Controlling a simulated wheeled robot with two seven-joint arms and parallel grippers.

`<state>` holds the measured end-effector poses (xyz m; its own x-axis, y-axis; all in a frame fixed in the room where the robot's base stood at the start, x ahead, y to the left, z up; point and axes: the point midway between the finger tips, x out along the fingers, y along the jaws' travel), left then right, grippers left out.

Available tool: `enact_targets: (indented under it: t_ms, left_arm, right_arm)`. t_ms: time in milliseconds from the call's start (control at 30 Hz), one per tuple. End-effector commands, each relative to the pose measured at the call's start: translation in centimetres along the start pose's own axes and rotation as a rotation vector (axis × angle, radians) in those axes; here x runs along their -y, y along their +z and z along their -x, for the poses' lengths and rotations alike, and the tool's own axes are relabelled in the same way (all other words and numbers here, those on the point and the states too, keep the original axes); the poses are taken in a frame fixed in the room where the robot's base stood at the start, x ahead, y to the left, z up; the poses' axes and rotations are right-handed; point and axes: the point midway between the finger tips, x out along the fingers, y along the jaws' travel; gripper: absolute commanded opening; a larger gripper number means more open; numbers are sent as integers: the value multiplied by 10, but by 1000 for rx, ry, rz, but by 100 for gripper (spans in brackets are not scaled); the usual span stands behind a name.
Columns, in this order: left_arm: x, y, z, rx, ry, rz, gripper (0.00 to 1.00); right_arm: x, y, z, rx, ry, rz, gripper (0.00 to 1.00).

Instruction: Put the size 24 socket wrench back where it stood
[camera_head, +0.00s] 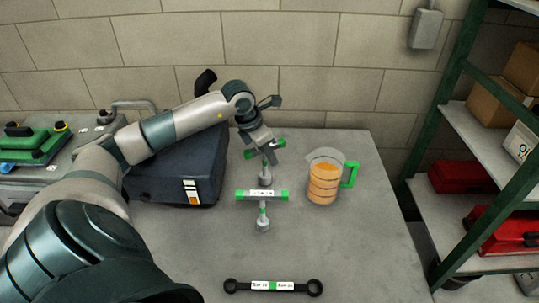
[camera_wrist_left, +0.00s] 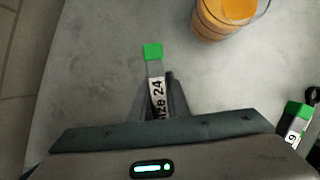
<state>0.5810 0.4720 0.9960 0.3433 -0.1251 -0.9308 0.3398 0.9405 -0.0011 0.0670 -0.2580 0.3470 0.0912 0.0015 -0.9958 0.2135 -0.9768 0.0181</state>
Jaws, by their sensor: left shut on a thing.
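The size 24 socket wrench (camera_wrist_left: 157,90) is a T-handle with green ends and a white label reading "Size 24" in the left wrist view. In the head view its handle (camera_head: 278,143) is partly hidden by my left gripper (camera_head: 264,148), and its shaft (camera_head: 265,176) points down, roughly upright. My left gripper, also in the left wrist view (camera_wrist_left: 158,100), is shut across the handle. I cannot tell whether the wrench's foot touches the table. My right gripper is not in view.
A second T-handle wrench (camera_head: 262,195) stands close in front. An orange-filled jug (camera_head: 323,180) with a green handle is to the right. A dark case (camera_head: 185,170) is left, and a double-ended wrench (camera_head: 272,286) lies at the front. The grey table (camera_head: 370,240) is clear at right.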

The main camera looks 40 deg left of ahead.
Motion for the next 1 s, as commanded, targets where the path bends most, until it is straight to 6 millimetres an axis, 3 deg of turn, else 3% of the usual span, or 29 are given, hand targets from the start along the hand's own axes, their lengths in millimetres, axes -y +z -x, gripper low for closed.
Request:
enact_targets:
  t_ms: [267, 300, 400, 600, 700, 1000]
  left_arm:
    - [0, -3, -8, 1, 1, 0, 0]
    - [0, -3, -8, 1, 1, 0, 18]
    - [0, -3, -7, 1, 1, 0, 37]
    - [0, -3, -8, 0, 0, 0, 37]
    - [0, -3, -8, -1, 0, 0, 59]
    - [0, -3, -7, 0, 0, 0, 59]
  right_arm:
    - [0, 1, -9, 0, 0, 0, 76]
    - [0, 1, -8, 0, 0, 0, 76]
    - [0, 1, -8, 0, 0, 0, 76]
    - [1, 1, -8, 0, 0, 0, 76]
    - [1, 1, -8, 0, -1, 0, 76]
    - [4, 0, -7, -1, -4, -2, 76]
